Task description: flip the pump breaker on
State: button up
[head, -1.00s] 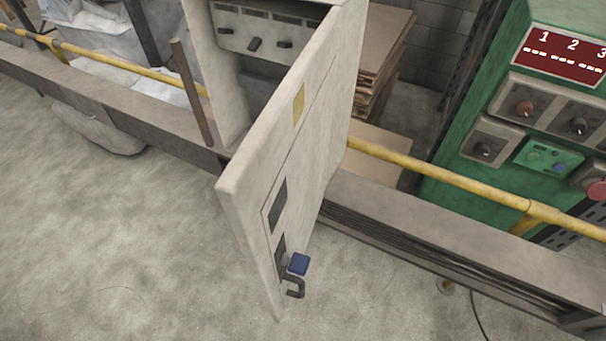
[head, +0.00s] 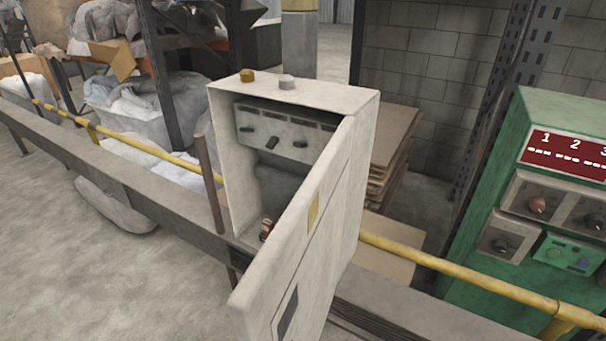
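A pale electrical cabinet (head: 232,160) stands with its door (head: 300,235) swung open toward me. Inside, high up, is a grey breaker panel (head: 287,128) with a row of dark labels too small to read. Three dark breaker levers sit on it: a left lever (head: 247,128), a middle lever (head: 272,143) and a right lever (head: 301,145). The middle one is tilted differently from the other two. I cannot tell which is the pump breaker. The door partly covers the cabinet's right side. My gripper is not in view.
A yellow rail (head: 470,283) and a grey beam (head: 120,165) run across in front. A brown post (head: 208,185) stands just left of the cabinet. A small reddish item (head: 266,230) sits in the cabinet's bottom. A green control box (head: 510,150) is at the right.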

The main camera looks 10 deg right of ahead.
aim_at(274, 141)
jog(key=i+j+u, duration=0.2)
jog(key=j, duration=0.3)
jog(key=i+j+u, duration=0.25)
jog(key=i+j, duration=0.15)
jog(key=i, duration=0.1)
